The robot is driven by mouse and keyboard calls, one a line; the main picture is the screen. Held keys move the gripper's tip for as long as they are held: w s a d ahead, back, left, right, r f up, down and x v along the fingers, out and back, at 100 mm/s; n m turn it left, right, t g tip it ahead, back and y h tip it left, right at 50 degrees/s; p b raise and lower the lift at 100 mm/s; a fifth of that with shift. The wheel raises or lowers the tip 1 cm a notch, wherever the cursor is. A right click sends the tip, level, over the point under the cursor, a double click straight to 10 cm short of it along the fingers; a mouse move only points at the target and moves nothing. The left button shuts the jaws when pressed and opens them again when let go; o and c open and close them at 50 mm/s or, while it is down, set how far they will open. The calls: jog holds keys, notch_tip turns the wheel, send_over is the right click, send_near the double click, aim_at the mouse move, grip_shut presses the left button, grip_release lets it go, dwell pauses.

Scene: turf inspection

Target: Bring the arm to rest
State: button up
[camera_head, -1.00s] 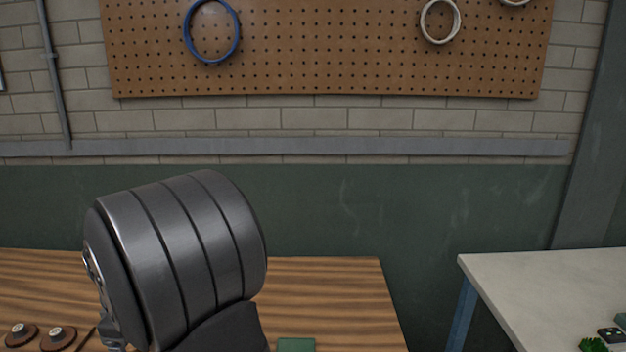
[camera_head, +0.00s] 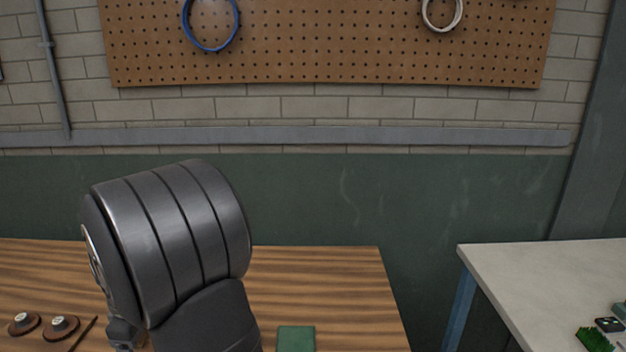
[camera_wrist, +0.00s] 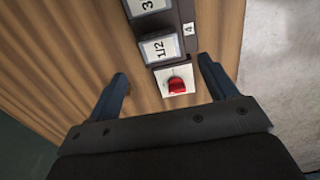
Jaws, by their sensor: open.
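My gripper (camera_wrist: 162,88) shows in the wrist view with its two blue-grey fingers spread wide and nothing held between them. Beyond the fingers is the striped wooden table (camera_wrist: 60,50). A red object (camera_wrist: 177,85) on a small white square lies in line with the gap between the fingers; I cannot tell how far below it is. My dark grey arm fills the lower left of the head view and hides part of the table there. The gripper itself is not visible in the head view.
In the wrist view, a dark strip (camera_wrist: 186,12) holds labelled blocks, one marked 1/2 (camera_wrist: 159,49). In the head view, two round brown pieces with pale knobs (camera_head: 60,327) and a green block (camera_head: 296,338) lie on the wooden table. A pale table (camera_head: 550,280) with green turf (camera_head: 594,340) stands right.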

jog(key=w+d, duration=0.7)
jog(key=w, duration=0.2)
jog(key=shift+m, duration=0.3)
jog(key=shift+d, duration=0.1)
jog(key=s+d+r+m, duration=0.1)
jog(key=s+d+m, duration=0.2)
jog(key=d, duration=0.7)
jog(key=s+d+r+m+h, duration=0.1)
jog(key=s+d+m, duration=0.15)
jog(key=d, duration=0.65)
jog(key=s+d+r+m, duration=0.1)
jog(key=s+d+m, duration=0.25)
jog(key=d, duration=0.65)
jog(key=s+d+f+m+g, duration=0.1)
jog(key=s+d+m, duration=0.4)
jog(key=s, duration=0.5)
jog(key=s+d+f+m+g, duration=0.1)
jog(key=s+d+m, duration=0.45)
jog(key=s, duration=0.45)
jog(key=w+a+m+t, duration=0.1)
jog(key=t, duration=0.1)
jog(key=w+a+r+t, duration=0.1)
jog(key=t, duration=0.1)
jog(key=w+a+r+m+t+h, duration=0.1)
jog(key=a+t, duration=0.1)
jog(key=t, duration=0.1)
jog(key=shift+m, duration=0.35)
